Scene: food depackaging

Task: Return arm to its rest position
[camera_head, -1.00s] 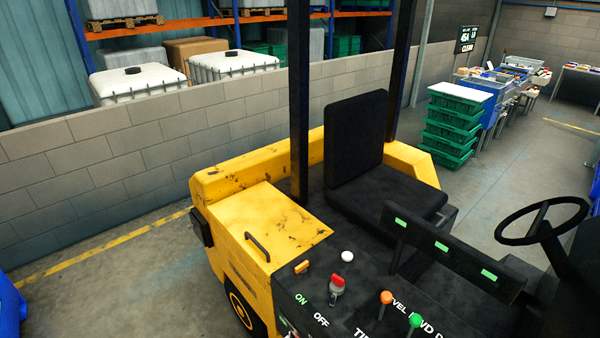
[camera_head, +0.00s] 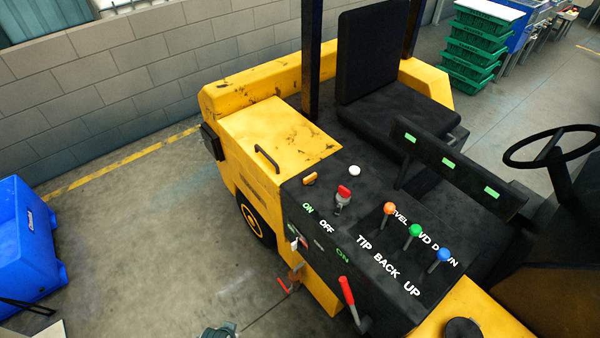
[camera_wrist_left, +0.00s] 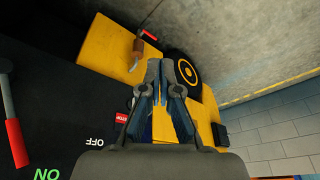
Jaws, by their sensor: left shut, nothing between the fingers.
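My left gripper (camera_wrist_left: 160,70) shows in the left wrist view. Its fingers are together and empty, with the yellow side of a vehicle and a black wheel (camera_wrist_left: 183,70) behind them. A small grey part at the bottom edge of the head view may belong to my left arm, but I cannot tell. My right gripper is in neither view.
The yellow vehicle (camera_head: 270,135) fills the middle, with a black control panel, a red-handled lever (camera_head: 347,292) and coloured knobs. A steering wheel (camera_head: 550,146) is at right. A blue bin (camera_head: 25,235) stands at left. Floor between bin and vehicle is clear.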

